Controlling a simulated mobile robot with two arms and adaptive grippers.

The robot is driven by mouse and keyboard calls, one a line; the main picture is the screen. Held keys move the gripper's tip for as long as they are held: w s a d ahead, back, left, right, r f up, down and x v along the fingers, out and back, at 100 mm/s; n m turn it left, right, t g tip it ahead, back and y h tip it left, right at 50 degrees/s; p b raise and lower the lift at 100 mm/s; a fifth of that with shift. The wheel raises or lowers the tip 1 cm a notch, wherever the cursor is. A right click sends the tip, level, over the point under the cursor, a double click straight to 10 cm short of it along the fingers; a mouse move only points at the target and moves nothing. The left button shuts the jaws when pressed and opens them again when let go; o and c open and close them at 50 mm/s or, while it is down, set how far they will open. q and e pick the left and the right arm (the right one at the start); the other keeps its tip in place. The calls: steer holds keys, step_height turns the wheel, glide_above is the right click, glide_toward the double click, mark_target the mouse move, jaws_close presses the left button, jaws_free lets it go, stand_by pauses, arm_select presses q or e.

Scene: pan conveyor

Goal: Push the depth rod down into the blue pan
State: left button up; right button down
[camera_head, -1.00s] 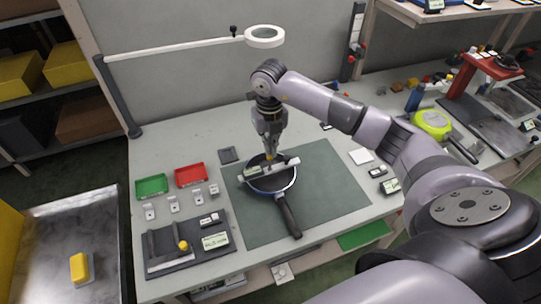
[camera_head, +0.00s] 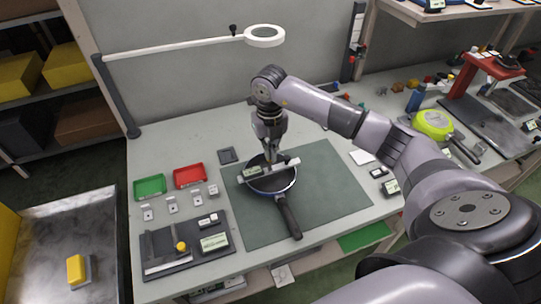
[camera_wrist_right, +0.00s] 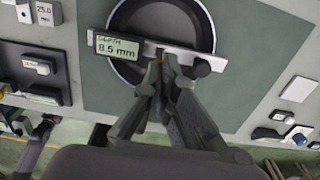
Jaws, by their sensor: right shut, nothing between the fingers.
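The blue pan (camera_head: 272,188) is dark inside with a blue-edged rim, and sits on the green mat with its handle toward the front. A pale gauge bar (camera_head: 286,163) lies across its rim. The bar's display (camera_wrist_right: 119,46) reads DEPTH 8.5 mm in the right wrist view, and a dark round knob (camera_wrist_right: 202,67) shows at the bar's right end there. My right gripper (camera_head: 269,159) points down, shut and empty, with its fingertips at the middle of the bar. The depth rod is hidden by the fingers, and I cannot tell whether they touch it. My left gripper is out of view.
The green mat (camera_head: 325,185) is clear right of the pan. Left stand a red bin (camera_head: 189,175), a green bin (camera_head: 149,187) and a dark gauge tray (camera_head: 165,265). A magnifier lamp (camera_head: 264,36) hangs behind. A yellow-green pan (camera_head: 433,123) sits at the right.

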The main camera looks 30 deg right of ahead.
steer(key=shift+f+b, duration=1.05)
steer(key=shift+f, duration=0.45)
steer(key=shift+r, duration=0.15)
stand_by(0.4)
steer(key=shift+r+p, duration=3)
steer(key=shift+r, duration=1.45)
